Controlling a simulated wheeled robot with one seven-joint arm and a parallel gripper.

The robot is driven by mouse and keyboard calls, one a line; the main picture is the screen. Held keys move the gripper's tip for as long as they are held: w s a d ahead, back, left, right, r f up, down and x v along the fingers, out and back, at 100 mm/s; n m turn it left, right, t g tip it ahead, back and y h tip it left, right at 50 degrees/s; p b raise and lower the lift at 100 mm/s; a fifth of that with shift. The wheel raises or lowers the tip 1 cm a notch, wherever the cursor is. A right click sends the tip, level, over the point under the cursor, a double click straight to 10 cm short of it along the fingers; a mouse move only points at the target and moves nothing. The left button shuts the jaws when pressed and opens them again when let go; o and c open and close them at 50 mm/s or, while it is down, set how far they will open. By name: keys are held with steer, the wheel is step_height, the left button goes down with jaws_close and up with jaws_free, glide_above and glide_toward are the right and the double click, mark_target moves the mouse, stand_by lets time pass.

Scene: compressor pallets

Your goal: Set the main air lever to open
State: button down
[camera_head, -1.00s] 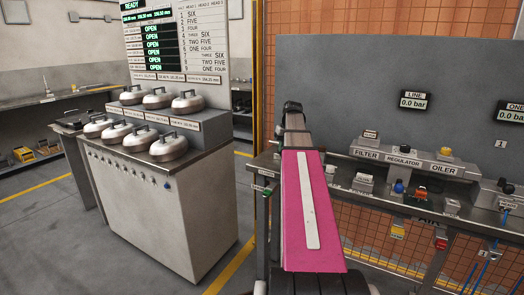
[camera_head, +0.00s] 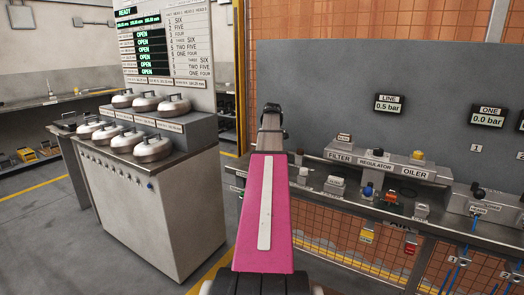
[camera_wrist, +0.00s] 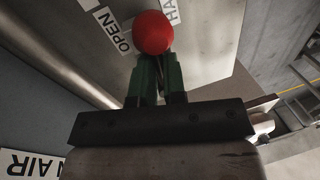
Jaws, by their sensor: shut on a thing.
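The main air lever shows in the wrist view as a red ball knob (camera_wrist: 153,32). My gripper (camera_wrist: 157,70) has its two green fingers closed just below the knob, gripping the lever; its shaft is mostly hidden between them. An OPEN label (camera_wrist: 111,33) is on the panel to the left of the knob, and a partly cut-off label starting "HA" is to its upper right. A label ending in "N AIR" (camera_wrist: 32,163) is at the lower left. In the head view my arm hides the lever and fingers.
The LINE display (camera_head: 389,103) reads 0.5 bar and the ONE display (camera_head: 487,116) 0.0 bar. A bench with FILTER, REGULATOR and OILER units (camera_head: 375,165) runs to the right. A grey cabinet (camera_head: 150,220) with several round lidded pots stands left.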

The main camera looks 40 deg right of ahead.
steer(key=shift+s+d+f+n+g, duration=0.1)
steer(key=shift+s+f+n+g, duration=0.15)
steer(key=shift+s+n, duration=0.35)
steer(key=shift+s+d, duration=0.1)
steer(key=shift+d, duration=0.05)
steer(key=c, duration=1.2)
jaws_free()
steer(key=shift+s+d+r, duration=0.1)
steer(key=shift+w+r, duration=0.1)
steer(key=shift+w, duration=0.15)
steer(key=shift+w+d+r, duration=0.15)
steer(key=shift+r, duration=0.2)
steer(key=v, duration=1)
